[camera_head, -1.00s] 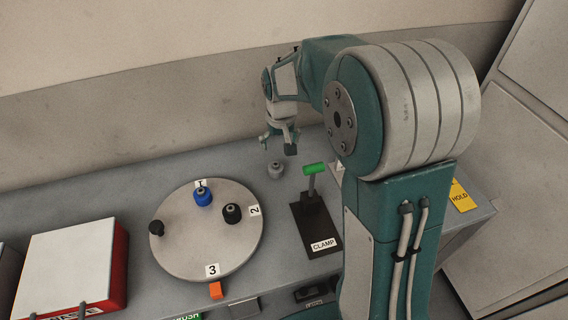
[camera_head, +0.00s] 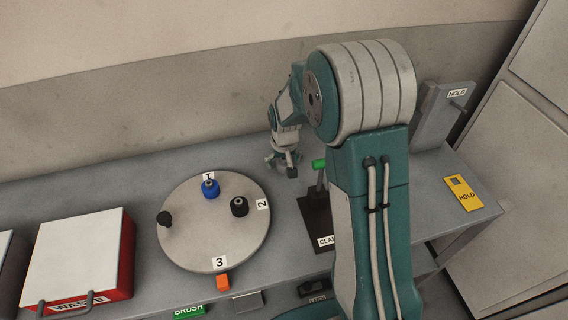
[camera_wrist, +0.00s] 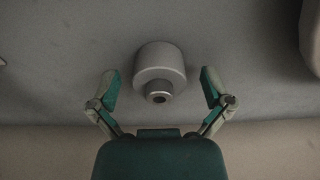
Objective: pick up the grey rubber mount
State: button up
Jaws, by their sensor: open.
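The grey rubber mount (camera_wrist: 160,60) shows in the wrist view as a short grey cylinder with a narrower stepped end and a dark hole. It stands on the grey bench. My gripper (camera_wrist: 159,84) is open, with one finger to the left of the mount and one to the right, and a gap on each side. The mount sits between and slightly beyond the fingertips in that view. In the head view my gripper (camera_head: 281,167) is low over the bench, right of the turntable, and largely hides the mount.
A clamp stand with a green handle (camera_head: 319,164) stands close right of my gripper.

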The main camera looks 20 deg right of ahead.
jog(key=shift+a, duration=0.35)
jog(key=shift+c, duration=0.4)
jog(key=shift+d, duration=0.3)
jog(key=c, duration=1.1)
jog(key=shift+d, duration=0.2)
jog(key=shift+c, duration=0.3)
jog(key=shift+s+a, duration=0.1)
jog(key=shift+r, duration=0.6)
jog(key=s+a+r, duration=0.4)
jog(key=s+r, duration=0.8)
jog(key=s, duration=0.1)
jog(key=shift+a, duration=0.2)
